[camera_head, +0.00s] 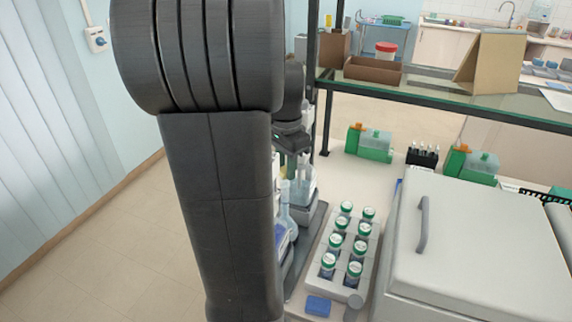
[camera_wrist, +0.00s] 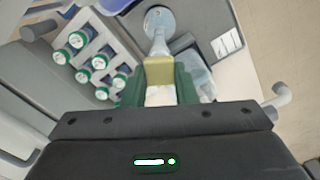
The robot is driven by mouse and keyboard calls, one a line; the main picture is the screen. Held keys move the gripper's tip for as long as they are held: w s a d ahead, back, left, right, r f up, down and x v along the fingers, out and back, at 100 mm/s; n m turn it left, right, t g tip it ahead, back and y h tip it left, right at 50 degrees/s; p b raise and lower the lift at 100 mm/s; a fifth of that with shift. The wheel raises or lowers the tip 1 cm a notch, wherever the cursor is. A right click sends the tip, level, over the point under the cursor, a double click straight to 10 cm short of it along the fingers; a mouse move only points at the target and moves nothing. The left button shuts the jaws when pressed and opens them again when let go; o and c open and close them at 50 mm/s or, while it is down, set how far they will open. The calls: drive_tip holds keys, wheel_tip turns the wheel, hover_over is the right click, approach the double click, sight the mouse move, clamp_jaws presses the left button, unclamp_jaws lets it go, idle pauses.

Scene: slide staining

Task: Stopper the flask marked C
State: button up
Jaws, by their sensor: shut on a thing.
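My gripper (camera_wrist: 158,88) has green fingers and is shut on a yellowish block-like piece, the stopper (camera_wrist: 159,70), with a whitish part nearer the palm. In the wrist view, a clear flask (camera_wrist: 160,22) with a round base and narrow neck lies just beyond the stopper. Its neck points at the stopper; I cannot tell whether they touch. In the head view my gripper (camera_head: 291,160) is partly hidden behind my arm, above the glassware. A flask with bluish contents (camera_head: 286,222) shows beside the arm, partly hidden. No letter C is readable.
A grey rack (camera_head: 334,291) holds several green-capped bottles right of the glassware. A clear beaker-like vessel (camera_wrist: 196,76) stands close to my fingers. A blue block (camera_head: 318,306) lies in front. A large white lidded box (camera_head: 480,235) fills the right; a glass shelf (camera_head: 440,88) hangs behind.

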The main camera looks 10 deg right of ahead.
drive_tip(key=shift+f, duration=0.65)
idle(0.8)
drive_tip(key=o, duration=1.5)
drive_tip(key=shift+r, duration=0.15)
drive_tip(key=shift+r+p, duration=1.7)
drive_tip(key=shift+r, duration=1.2)
